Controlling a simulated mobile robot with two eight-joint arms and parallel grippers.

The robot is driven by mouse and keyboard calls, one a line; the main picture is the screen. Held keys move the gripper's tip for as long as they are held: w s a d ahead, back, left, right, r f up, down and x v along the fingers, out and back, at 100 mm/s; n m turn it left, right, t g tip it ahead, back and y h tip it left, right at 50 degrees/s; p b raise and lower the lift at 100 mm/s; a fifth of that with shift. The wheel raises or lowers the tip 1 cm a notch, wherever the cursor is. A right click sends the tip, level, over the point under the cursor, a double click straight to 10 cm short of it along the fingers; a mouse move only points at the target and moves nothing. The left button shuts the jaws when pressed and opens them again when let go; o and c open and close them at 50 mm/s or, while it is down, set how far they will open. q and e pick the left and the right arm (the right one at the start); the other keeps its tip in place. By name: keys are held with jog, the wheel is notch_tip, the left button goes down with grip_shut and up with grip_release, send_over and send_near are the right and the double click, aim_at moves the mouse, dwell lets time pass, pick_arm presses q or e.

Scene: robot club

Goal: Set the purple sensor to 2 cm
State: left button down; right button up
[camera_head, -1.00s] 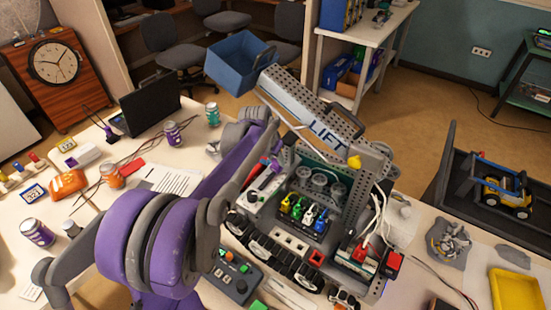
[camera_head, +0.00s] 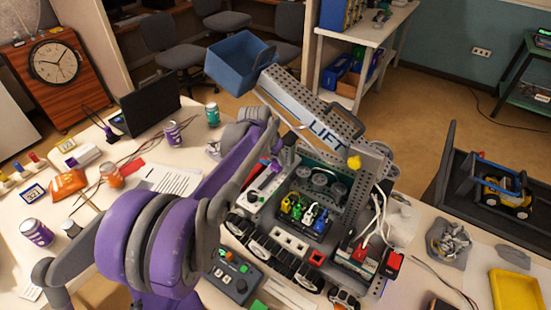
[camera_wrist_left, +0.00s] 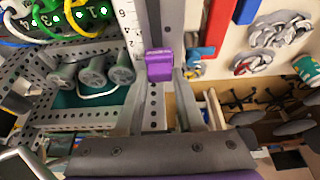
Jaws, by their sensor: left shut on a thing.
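The purple sensor (camera_wrist_left: 158,65) is a small purple block on a grey slotted rail (camera_wrist_left: 166,22) in the left wrist view. A white ruled scale (camera_wrist_left: 129,22) with black numbers runs beside the rail. My left gripper (camera_wrist_left: 158,82) is shut on the sensor, with a finger at each side. In the head view my left gripper (camera_head: 283,157) is at the left side of the large grey machine marked LIFT (camera_head: 328,133), and my purple arm partly covers that side. I cannot read the sensor's exact mark on the scale. My right gripper is not in view.
Plugs with coloured wires (camera_head: 305,212) sit on the machine's front. A control box (camera_head: 233,275) lies before it. Cans, a laptop (camera_head: 148,108) and papers (camera_head: 172,178) cover the table's left. A yellow tray (camera_head: 516,291) lies at the right.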

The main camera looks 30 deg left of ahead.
pick_arm(q)
jog(key=shift+s, duration=0.1)
dwell(0.3)
jog(key=shift+s+f, duration=0.1)
jog(key=shift+s, duration=0.9)
jog(key=c, duration=0.5)
grip_release()
jog(key=shift+w, duration=0.1)
jog(key=v, duration=1.1)
jog(key=shift+w, duration=0.1)
